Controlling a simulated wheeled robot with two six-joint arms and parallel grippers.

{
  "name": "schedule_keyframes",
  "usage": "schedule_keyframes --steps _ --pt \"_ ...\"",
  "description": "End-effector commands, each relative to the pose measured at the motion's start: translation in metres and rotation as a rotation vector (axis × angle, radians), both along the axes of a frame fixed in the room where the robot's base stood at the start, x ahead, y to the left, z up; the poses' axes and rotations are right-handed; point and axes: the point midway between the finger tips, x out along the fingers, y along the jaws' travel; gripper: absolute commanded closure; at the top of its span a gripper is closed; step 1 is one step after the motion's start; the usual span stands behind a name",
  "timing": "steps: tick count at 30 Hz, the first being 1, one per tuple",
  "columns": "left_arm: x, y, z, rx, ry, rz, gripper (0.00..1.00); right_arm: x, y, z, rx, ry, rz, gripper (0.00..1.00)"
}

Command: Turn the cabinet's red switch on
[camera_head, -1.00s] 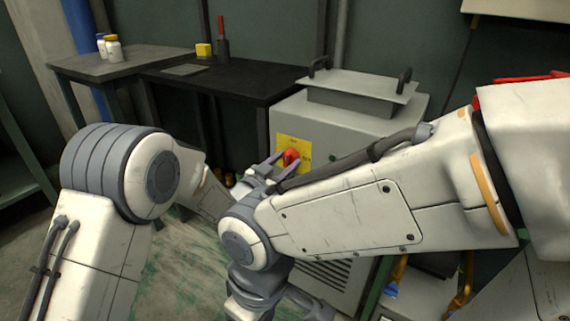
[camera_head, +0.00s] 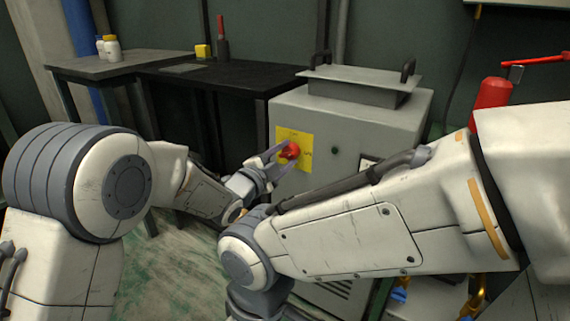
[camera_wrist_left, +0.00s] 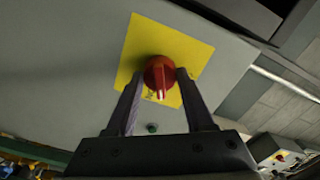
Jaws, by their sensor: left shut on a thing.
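The red switch (camera_head: 291,151) is a round knob on a yellow plate (camera_head: 306,153) on the front of the grey cabinet (camera_head: 350,125). My left gripper (camera_head: 283,158) reaches it from the left, with its fingers on either side of the knob. In the left wrist view the red switch (camera_wrist_left: 160,74) sits between the fingertips of the left gripper (camera_wrist_left: 158,82), which is shut on it. A white mark on the knob points toward the gripper's palm. My right arm crosses in front of the cabinet; its gripper is out of view.
A black table (camera_head: 225,77) and a grey table (camera_head: 105,64) with white bottles (camera_head: 110,46) stand behind left. A red cylinder (camera_head: 490,107) stands right of the cabinet. A lidded metal box (camera_head: 355,85) sits on top of the cabinet. A small green button (camera_wrist_left: 152,128) is near the plate.

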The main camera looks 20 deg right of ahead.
Motion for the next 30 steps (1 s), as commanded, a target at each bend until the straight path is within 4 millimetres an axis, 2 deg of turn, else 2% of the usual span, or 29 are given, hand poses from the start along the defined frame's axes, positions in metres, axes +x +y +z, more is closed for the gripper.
schedule_keyframes --steps 1,3,15,30 --pt "0.0 0.001 -0.005 0.025 -0.033 0.001 1.0 0.0 0.0 -0.009 0.0 0.0 0.0 0.5" --pt "0.0 0.001 -0.005 0.065 -0.082 0.002 1.0 0.0 0.0 -0.015 0.0 0.0 0.0 0.5" --pt "0.0 0.001 -0.003 0.238 -0.302 0.002 1.0 0.0 0.0 -0.042 0.0 0.0 0.0 0.5" --pt "0.0 0.001 -0.002 0.302 -0.381 0.001 1.0 0.0 0.0 -0.05 0.0 0.0 0.0 0.5"
